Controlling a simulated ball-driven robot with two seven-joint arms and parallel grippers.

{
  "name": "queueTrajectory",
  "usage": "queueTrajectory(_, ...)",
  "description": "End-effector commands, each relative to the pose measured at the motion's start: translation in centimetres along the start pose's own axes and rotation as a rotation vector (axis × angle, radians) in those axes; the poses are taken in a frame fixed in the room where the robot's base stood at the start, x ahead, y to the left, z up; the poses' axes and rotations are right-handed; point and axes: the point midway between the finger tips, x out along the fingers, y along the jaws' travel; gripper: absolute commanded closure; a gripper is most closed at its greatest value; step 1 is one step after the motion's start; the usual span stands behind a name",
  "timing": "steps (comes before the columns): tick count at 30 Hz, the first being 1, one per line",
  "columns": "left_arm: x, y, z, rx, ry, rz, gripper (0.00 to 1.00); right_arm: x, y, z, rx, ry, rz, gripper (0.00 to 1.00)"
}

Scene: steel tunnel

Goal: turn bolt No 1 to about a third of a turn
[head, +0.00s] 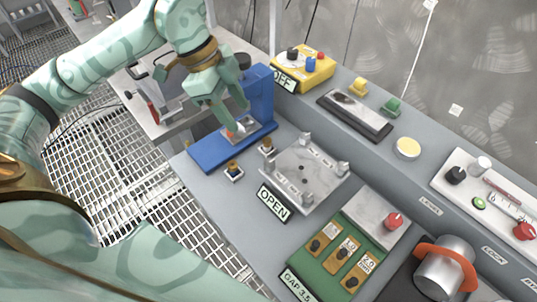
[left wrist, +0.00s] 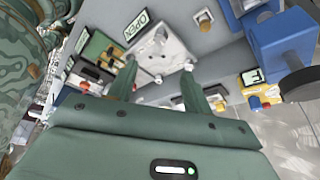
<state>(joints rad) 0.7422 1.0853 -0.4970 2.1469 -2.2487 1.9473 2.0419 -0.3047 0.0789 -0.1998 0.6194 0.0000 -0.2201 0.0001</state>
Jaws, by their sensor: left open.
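A pale metal plate (head: 300,176) with grey bolt-like posts at its corners sits on the bench beside an OPEN sign (head: 272,202). Its posts include a far one (head: 305,139), a right one (head: 343,167) and a near one (head: 307,198). I cannot read which is bolt No 1. The plate also shows in the left wrist view (left wrist: 172,50), beyond my fingers. My left gripper (head: 233,120) is open and empty, above the blue press base and left of the plate. Its two fingers show apart in the left wrist view (left wrist: 158,78). My right gripper is not in view.
A blue press (head: 262,95) stands close beside my left gripper. A yellow box (head: 305,70) with an OFF sign is behind. A green gauge board (head: 335,248) and a metal cylinder (head: 445,265) are at the right.

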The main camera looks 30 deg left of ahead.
Motion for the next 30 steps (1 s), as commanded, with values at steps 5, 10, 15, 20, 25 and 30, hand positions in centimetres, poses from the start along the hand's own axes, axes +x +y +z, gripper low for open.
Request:
queueTrajectory(5,2.4,0.1,0.0,-0.011,0.002,0.006,0.5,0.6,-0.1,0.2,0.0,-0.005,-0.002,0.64)
queueTrajectory(10,6.7,0.1,0.1,-0.01,0.003,0.007,0.5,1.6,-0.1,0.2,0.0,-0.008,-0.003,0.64)
queueTrajectory(15,11.0,0.1,0.1,-0.009,0.003,0.006,0.5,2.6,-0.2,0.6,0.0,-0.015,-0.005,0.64)
queueTrajectory(20,14.2,0.1,0.0,-0.008,0.003,0.004,0.5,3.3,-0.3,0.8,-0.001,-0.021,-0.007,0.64)
queueTrajectory(25,15.9,0.0,0.0,-0.008,0.002,0.003,0.5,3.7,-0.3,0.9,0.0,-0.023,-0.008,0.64)
queueTrajectory(30,16.3,0.0,-0.1,-0.008,0.002,0.001,0.5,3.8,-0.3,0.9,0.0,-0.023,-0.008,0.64)
